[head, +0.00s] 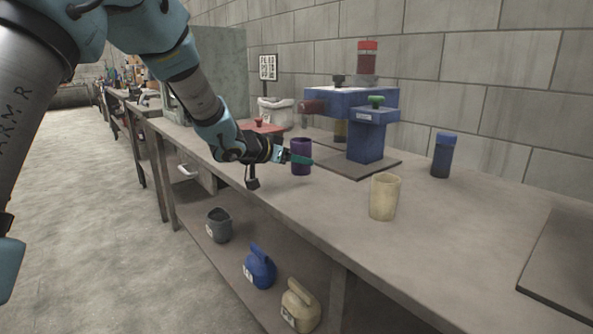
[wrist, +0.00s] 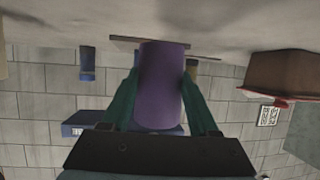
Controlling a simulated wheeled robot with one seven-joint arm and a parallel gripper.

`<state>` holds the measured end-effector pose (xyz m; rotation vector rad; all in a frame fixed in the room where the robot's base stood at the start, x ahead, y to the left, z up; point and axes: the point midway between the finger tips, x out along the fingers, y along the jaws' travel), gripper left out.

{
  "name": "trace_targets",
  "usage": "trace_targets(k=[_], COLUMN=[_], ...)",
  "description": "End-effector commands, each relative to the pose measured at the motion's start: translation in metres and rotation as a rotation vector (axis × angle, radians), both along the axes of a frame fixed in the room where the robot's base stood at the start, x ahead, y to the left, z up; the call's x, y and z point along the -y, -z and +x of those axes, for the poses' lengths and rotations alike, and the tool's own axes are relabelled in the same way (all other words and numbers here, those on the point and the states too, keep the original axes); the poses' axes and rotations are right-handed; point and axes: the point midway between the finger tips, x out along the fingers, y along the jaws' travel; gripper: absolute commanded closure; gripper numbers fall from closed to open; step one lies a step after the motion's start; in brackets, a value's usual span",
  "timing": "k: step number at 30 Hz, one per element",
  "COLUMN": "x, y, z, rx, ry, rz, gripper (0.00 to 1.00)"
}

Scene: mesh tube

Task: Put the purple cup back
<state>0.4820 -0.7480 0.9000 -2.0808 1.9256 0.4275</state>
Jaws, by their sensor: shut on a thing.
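The purple cup (head: 301,156) is dark purple and stands upright at the workbench (head: 430,260), left of the blue machine. I cannot tell whether its base touches the bench top. My gripper (head: 297,158) reaches it from the left and is shut on it. In the wrist view the purple cup (wrist: 161,88) fills the middle, between the two green fingers of my gripper (wrist: 162,95). Part of the cup is hidden behind a finger in the head view.
The blue machine (head: 366,138) stands on a dark plate (head: 345,165) just right of the cup. A cream cup (head: 384,197) and a blue canister (head: 442,155) stand further right. A red-lidded box (head: 262,128) is behind my gripper. Bare bench lies in front.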

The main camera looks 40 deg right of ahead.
Motion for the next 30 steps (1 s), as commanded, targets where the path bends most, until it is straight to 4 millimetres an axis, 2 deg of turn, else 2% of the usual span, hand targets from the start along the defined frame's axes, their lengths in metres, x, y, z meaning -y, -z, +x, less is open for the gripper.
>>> trace_targets(k=[7, 18, 19, 27, 30], x=[0.000, -0.001, -0.001, -0.001, -0.001], y=[0.032, 0.037, 0.037, 0.036, 0.036], z=[-0.001, 0.000, 0.000, 0.000, 0.000], rx=[-0.002, 0.000, 0.000, 0.000, 0.000], ry=[0.001, -0.001, -0.001, -0.001, -0.001], rz=[0.003, 0.000, 0.000, 0.000, 0.000], gripper=[0.96, 0.96, 0.38, 0.09, 0.09])
